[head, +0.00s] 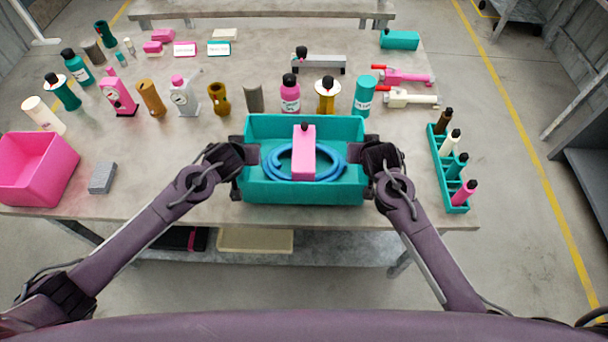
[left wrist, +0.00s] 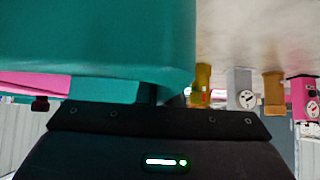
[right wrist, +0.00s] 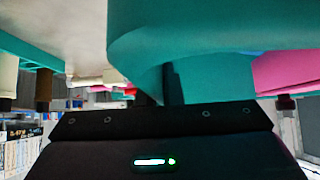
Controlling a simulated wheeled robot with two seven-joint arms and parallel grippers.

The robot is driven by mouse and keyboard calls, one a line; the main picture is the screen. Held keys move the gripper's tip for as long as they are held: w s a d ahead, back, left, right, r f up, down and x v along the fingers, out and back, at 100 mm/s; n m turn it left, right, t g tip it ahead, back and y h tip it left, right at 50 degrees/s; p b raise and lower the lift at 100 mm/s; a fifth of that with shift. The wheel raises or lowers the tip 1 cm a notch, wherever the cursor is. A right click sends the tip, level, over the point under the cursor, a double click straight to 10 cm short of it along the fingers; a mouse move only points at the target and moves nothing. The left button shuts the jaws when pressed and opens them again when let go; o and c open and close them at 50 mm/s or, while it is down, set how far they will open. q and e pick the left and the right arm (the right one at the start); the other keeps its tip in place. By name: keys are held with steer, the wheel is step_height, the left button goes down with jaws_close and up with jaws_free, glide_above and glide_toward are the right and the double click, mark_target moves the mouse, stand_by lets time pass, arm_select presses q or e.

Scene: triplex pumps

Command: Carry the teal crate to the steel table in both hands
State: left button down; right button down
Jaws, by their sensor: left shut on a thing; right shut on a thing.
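The teal crate (head: 305,192) is in the middle of the head view, over the front part of the grey table (head: 160,205). It holds a coiled blue hose (head: 335,172) and a pink block-like container (head: 304,155) with a dark cap. My left gripper (head: 246,158) is shut on the crate's left wall and my right gripper (head: 368,158) on its right wall. The crate looks about level; its height above the tabletop is hard to tell. The crate fills the upper part of the left wrist view (left wrist: 90,40) and of the right wrist view (right wrist: 210,30).
A pink bin (head: 38,170) and a grey block (head: 103,178) are on the left. A teal rack (head: 440,165) of bottles is on the right. Several bottles and tools stand behind the crate. Another table (head: 260,10) is at the back. Floor is open right of the grey table.

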arm_select(q)
steer(key=shift+f+b, duration=0.75)
arm_select(e)
steer(key=shift+f, duration=0.75)
arm_select(q)
steer(key=c, duration=1.6)
jaws_free()
steer(key=shift+s, duration=0.1)
arm_select(e)
steer(key=c, duration=1.6)
jaws_free()
steer(key=shift+s, duration=0.1)
arm_select(q)
steer(key=shift+r, duration=0.1)
steer(key=v, duration=1.2)
arm_select(e)
steer(key=shift+s+r, duration=0.1)
steer(key=shift+r, duration=0.05)
steer(key=v, duration=1.1)
steer(key=shift+s+r, duration=0.25)
